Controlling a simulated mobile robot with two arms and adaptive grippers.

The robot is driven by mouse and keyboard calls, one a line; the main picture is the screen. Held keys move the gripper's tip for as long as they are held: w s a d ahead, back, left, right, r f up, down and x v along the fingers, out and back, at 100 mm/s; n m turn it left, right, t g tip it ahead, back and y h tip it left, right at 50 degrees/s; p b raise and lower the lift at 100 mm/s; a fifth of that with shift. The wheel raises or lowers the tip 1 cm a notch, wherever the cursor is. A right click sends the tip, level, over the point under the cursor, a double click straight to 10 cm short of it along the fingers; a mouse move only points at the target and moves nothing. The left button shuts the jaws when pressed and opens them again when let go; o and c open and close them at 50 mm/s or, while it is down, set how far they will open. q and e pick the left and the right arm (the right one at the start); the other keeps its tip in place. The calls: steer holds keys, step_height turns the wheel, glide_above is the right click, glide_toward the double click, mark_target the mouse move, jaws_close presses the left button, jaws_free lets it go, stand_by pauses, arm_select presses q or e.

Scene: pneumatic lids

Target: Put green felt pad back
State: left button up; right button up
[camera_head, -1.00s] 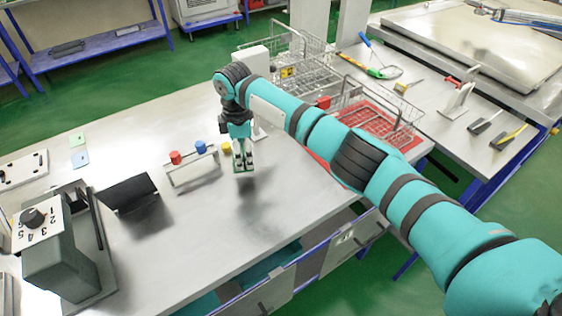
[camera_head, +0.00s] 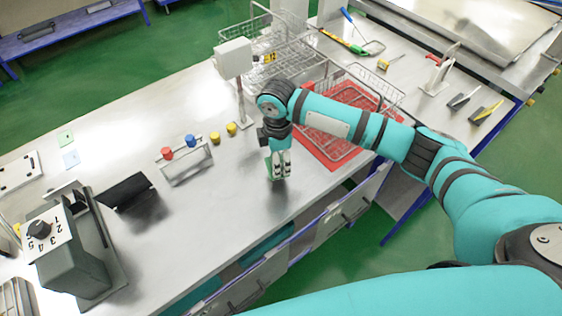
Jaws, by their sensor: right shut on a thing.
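My right gripper (camera_head: 279,176) points down above the steel table, in front of the rack's right side. It is shut on a small green piece (camera_head: 268,166), which looks like the green felt pad; the fingers hide much of it. The gap to the table is hard to judge. A pale green square (camera_head: 65,138) lies flat at the table's left, beside a pale blue square (camera_head: 71,159). My left gripper is not in view.
A small rack (camera_head: 186,164) with red and blue knobs stands left of the gripper, with two yellow knobs (camera_head: 223,134) nearby. A dial box (camera_head: 68,250) and black tilted plate (camera_head: 124,191) stand left. A red mat (camera_head: 318,150) under a wire basket lies right.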

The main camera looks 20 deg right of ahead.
steer(key=shift+s+d, duration=0.25)
steer(key=shift+s, duration=0.1)
steer(key=shift+f, duration=0.2)
step_height(320, 180, down, 2)
steer(key=shift+f+p, duration=0.2)
steer(key=shift+p, duration=0.55)
steer(key=shift+f, duration=0.3)
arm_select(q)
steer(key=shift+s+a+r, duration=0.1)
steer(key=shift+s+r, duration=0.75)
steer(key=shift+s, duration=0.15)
arm_select(e)
steer(key=shift+f, duration=0.1)
steer(key=shift+f, duration=0.1)
steer(key=o, duration=1.1)
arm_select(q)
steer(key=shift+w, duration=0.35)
